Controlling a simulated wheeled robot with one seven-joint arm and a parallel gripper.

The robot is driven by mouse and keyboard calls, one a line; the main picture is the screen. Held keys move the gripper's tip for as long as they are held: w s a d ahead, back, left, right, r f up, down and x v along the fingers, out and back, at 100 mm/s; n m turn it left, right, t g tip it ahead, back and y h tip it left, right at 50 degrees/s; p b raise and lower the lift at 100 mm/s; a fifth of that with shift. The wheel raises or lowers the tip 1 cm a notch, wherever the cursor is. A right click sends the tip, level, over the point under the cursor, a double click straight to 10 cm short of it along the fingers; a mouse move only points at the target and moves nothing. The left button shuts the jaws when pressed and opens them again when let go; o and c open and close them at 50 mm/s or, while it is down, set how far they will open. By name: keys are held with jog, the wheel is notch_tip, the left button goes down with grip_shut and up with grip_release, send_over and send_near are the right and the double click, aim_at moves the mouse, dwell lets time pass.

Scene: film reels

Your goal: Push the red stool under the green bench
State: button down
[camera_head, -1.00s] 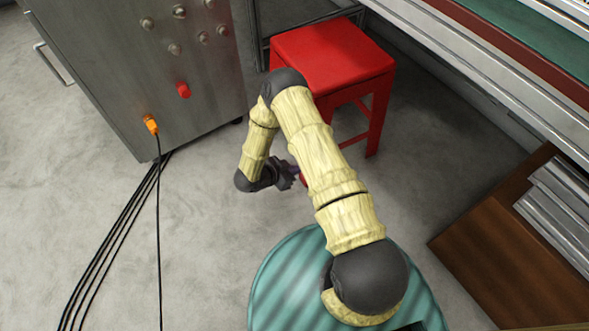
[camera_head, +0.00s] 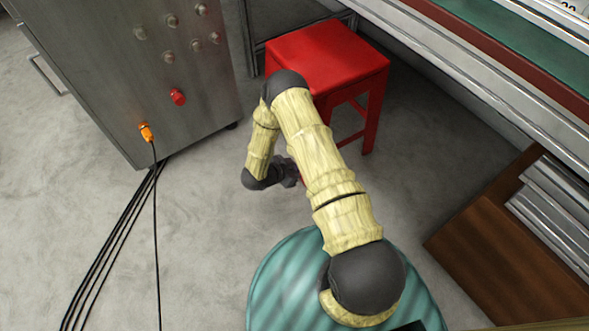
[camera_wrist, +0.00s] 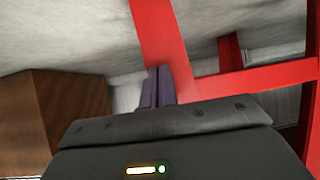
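The red stool (camera_head: 326,55) stands upright at top centre in the head view, beside the bench. Its seat shows apart from where my arm covers the near left corner. The bench has a green top (camera_head: 515,42) and a pale metal frame, and runs along the upper right. My gripper (camera_head: 294,177) is low by the stool's near leg, partly behind my arm. In the wrist view my gripper's purple fingers (camera_wrist: 158,86) are together with nothing between them. They overlap the lower part of a red stool leg (camera_wrist: 162,40); whether they touch it I cannot tell.
A grey metal cabinet (camera_head: 130,70) with knobs and an orange plug stands left of the stool. Black cables (camera_head: 118,240) run along the floor. A brown wooden box (camera_head: 505,240) with metal pieces is at right. Floor between stool and box is clear.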

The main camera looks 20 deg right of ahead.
jog(key=shift+w+d+p, duration=0.6)
jog(key=shift+w+d, duration=1.15)
jog(key=shift+d, duration=2.7)
jog(key=s+a+r+p, duration=0.2)
jog(key=a+p, duration=0.1)
jog(key=a, duration=0.3)
jog(key=shift+s+a+p, duration=0.3)
jog(key=shift+a+p, duration=0.1)
